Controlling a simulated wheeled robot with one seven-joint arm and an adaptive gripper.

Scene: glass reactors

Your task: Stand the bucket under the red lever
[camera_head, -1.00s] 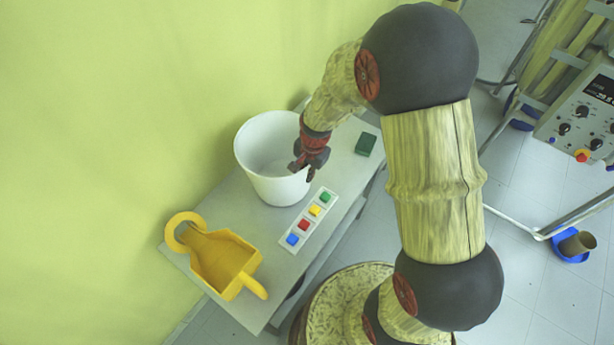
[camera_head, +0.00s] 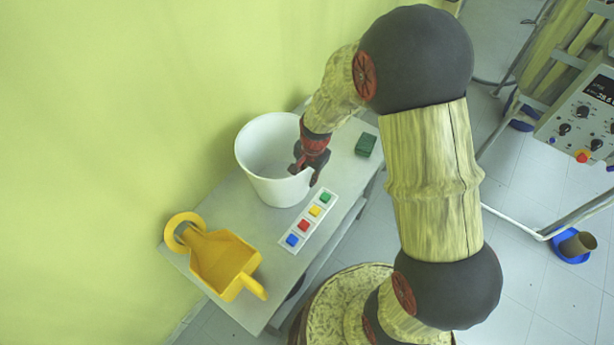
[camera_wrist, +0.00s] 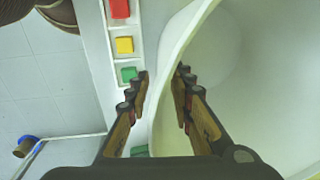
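The white bucket (camera_head: 268,190) stands upright on the grey table by the wall. My gripper (camera_head: 308,172) is at the side of its rim nearest my arm, pointing down. In the wrist view, the two fingers of my gripper (camera_wrist: 161,78) are spread, one on each side of the bucket wall (camera_wrist: 225,60). One finger is inside the bucket and the other outside, with gaps showing between them and the wall. I cannot make out a red lever in any view.
A yellow scoop-like container (camera_head: 222,262) lies at the table's near left end. A white strip (camera_head: 308,220) with coloured blocks lies beside the bucket, and a dark green block (camera_head: 366,144) lies behind. A control box (camera_head: 585,120) on a metal frame stands at right.

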